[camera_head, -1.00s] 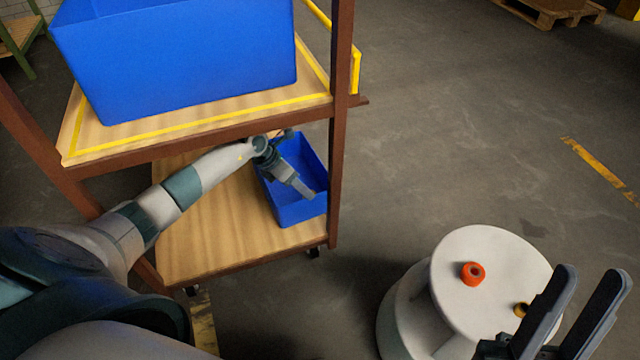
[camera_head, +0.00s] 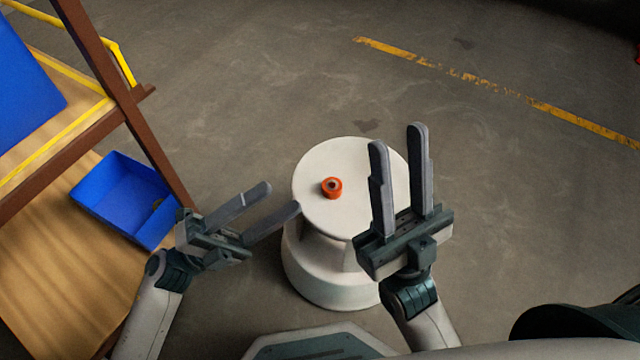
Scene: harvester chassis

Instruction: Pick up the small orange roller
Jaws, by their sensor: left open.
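The small orange roller (camera_head: 332,188) stands on the left half of the round white stool top (camera_head: 335,220), with a dark hole in its upper face. My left gripper (camera_head: 282,197) is open and empty, left of the roller, its fingers pointing right and up towards the stool and apart from the roller. My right gripper (camera_head: 397,136) is open, its two fingers pointing up the picture. It covers the right part of the stool top, and nothing shows between its fingers but stool and floor.
A wooden shelf rack with a brown post (camera_head: 120,95) stands at left. A small blue bin (camera_head: 110,205) sits on its lower board, and part of a larger blue bin (camera_head: 25,85) on the upper one. The floor behind the stool is clear, with a yellow line (camera_head: 480,85).

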